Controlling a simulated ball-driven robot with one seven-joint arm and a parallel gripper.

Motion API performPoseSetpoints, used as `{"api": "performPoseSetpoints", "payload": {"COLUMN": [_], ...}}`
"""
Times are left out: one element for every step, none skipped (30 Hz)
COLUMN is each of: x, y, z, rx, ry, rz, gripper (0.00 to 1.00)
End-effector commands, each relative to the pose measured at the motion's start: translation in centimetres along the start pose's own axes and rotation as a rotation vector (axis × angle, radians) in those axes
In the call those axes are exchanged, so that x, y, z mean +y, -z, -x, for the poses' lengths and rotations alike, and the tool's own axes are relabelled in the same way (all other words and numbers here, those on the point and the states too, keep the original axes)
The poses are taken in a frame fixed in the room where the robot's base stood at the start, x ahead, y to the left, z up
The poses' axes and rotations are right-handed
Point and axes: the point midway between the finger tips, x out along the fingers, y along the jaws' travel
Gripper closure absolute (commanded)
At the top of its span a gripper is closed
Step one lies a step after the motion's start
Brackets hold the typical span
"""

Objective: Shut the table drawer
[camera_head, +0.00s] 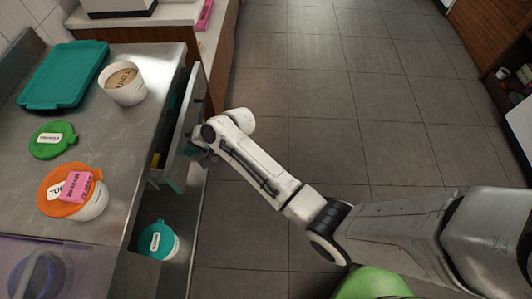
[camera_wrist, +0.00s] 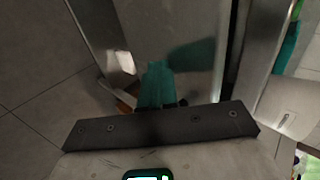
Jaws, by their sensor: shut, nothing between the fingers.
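The table drawer (camera_head: 188,130) is partly open on the right side of the steel table (camera_head: 118,160), and a narrow gap shows its inside with teal and yellow items. My gripper (camera_head: 198,152) is at the outer face of the drawer front, near its lower middle in the head view. In the wrist view, the shut gripper (camera_wrist: 156,72) points at the smooth metal drawer front (camera_wrist: 165,25), which shows a teal reflection. Whether the fingertips touch the metal I cannot tell. Nothing is held.
On the tabletop are a teal tray (camera_head: 63,75), a white tub (camera_head: 124,85), a green lid (camera_head: 53,140) and an orange-lidded tub (camera_head: 68,190). A teal-lidded tub (camera_head: 158,241) stands on the lower shelf. Tiled floor (camera_head: 315,90) right of the table is clear.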

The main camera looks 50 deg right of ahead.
Motion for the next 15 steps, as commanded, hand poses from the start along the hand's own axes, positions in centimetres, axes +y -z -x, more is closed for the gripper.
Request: {"api": "performPoseSetpoints", "payload": {"x": [-0.8, -1.1, -1.7, -2.0, -2.3, -2.8, -3.0, -3.3, -3.7, -3.9, -4.0, -4.2, -4.4, -4.5, -4.6], "y": [-0.1, -0.1, 0.0, -0.1, -0.1, 0.0, 0.0, -0.1, 0.0, 0.0, 0.0, 0.0, 0.0, 0.0, 0.0], "z": [-1.1, -1.6, -2.1, -2.5, -2.9, -3.3, -3.6, -3.9, -4.2, -4.4, -4.6, -4.8, -4.9, -5.0, -5.1], "rx": [-0.003, -0.003, -0.002, -0.002, -0.002, -0.001, -0.002, -0.002, -0.002, -0.002, -0.002, -0.001, -0.001, -0.001, 0.0], "ry": [0.002, 0.001, 0.001, 0.001, 0.0, 0.001, 0.0, 0.0, 0.001, 0.001, 0.001, 0.0, 0.0, 0.0, 0.001], "rz": [0.004, 0.004, 0.004, 0.004, 0.003, 0.003, 0.003, 0.001, 0.001, 0.001, 0.001, 0.001, 0.0, 0.0, 0.0], "gripper": [1.0, 1.0, 1.0, 1.0, 1.0, 1.0, 1.0, 1.0, 1.0, 1.0, 1.0, 1.0, 1.0, 1.0, 1.0]}}
